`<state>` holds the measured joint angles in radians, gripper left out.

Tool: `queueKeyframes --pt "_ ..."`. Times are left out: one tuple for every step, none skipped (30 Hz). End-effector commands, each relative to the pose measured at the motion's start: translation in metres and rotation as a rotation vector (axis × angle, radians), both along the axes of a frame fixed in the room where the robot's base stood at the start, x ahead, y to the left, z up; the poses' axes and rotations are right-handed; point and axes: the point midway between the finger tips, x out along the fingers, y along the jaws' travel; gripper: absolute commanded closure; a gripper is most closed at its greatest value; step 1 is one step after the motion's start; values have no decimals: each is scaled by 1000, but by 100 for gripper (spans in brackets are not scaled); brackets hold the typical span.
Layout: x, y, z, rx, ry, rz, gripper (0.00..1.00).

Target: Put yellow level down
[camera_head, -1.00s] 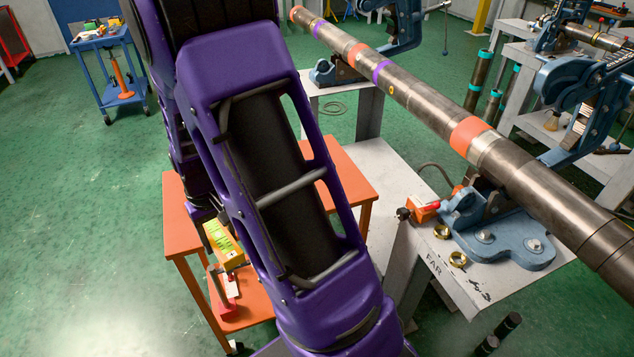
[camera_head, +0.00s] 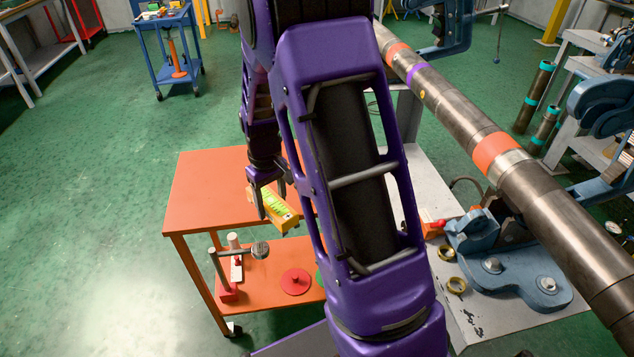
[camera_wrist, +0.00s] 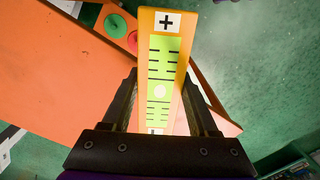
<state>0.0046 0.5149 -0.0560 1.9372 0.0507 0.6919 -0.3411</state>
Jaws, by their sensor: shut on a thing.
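The yellow level (camera_head: 275,212) is held in my gripper (camera_head: 268,192), which is shut on it. In the wrist view the level (camera_wrist: 162,70) lies between the two dark fingers, its green scale and a plus mark facing the camera. In the head view it hangs over the front edge of the orange cart's top (camera_head: 208,190). The cart top also shows in the wrist view (camera_wrist: 60,75). I cannot tell the exact gap between level and cart.
The cart's lower shelf holds a red disc (camera_head: 296,282) and a red-based tool (camera_head: 228,290). The left part of the cart top is clear. A grey table (camera_head: 440,300) with a blue vise (camera_head: 510,265) and a long pipe (camera_head: 540,190) stand at right.

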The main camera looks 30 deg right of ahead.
Motion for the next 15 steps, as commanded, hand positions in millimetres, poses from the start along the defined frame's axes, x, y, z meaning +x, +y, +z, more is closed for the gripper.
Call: queueKeyframes --pt "16 -12 3 -1 -6 77 100" --pt "23 -19 5 0 -5 134 100" --pt "34 -28 9 -1 -6 213 100" --pt "41 -35 11 -2 -7 271 100" --pt "48 -43 14 -1 -7 327 100" --pt "57 -52 18 -1 -6 405 100" --pt "63 -60 20 -1 -7 462 100" --pt "69 -68 24 -3 -7 518 100" --pt "76 -78 27 -4 -7 591 100" --pt "81 -86 30 -3 -7 642 100" --pt "85 -93 33 -3 -7 692 100" --pt "91 -103 37 -4 -8 753 100" --pt "94 -109 39 -4 -7 796 100" --pt "96 -116 42 -4 -6 834 100" --pt "99 -123 44 -4 -6 882 100"
